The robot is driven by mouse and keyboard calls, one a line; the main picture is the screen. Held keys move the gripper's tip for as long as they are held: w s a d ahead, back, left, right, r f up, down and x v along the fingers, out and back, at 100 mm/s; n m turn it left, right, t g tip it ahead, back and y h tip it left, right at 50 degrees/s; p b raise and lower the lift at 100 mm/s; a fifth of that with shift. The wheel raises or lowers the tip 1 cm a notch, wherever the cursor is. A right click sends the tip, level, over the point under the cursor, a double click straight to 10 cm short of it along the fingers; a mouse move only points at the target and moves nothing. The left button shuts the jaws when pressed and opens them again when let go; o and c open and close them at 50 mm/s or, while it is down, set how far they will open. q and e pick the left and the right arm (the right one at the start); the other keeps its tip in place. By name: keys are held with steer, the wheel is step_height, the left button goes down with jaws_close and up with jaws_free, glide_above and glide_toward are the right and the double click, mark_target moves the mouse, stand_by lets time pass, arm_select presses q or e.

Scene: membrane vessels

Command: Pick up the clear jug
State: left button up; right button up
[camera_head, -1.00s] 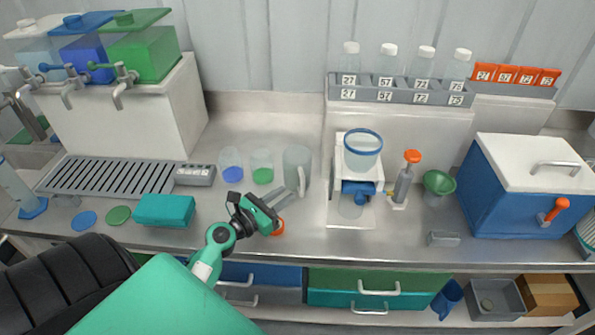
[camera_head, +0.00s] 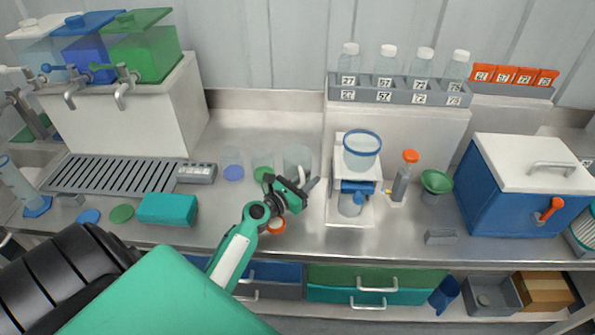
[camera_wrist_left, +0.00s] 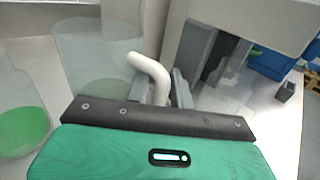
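The clear jug (camera_head: 296,157) stands upright on the steel counter, left of the white stand. In the left wrist view the jug (camera_wrist_left: 95,60) is see-through and its white bent handle (camera_wrist_left: 151,68) points toward me. My left gripper (camera_head: 309,182) is at the jug's near right side. In the left wrist view its two fingers (camera_wrist_left: 160,88) are apart, with the handle between them. I cannot tell whether either finger touches the handle. The jug's lower part is partly hidden by my gripper. My right gripper is not in view.
Clear cups with blue (camera_head: 233,165) and green (camera_head: 263,160) bottoms stand left of the jug. A white stand (camera_head: 338,205) holding a blue-rimmed vessel (camera_head: 362,147) is close on the right. An orange ring (camera_head: 277,226) and a teal box (camera_head: 167,209) lie nearer the front edge.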

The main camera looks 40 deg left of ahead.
arm_select(q)
jaws_close()
steer(key=shift+r, duration=0.1)
steer(key=shift+r, duration=0.45)
step_height(320, 180, up, 19)
steer(key=p, duration=0.4)
steer(key=shift+p, duration=0.4)
steer(key=shift+f, duration=0.1)
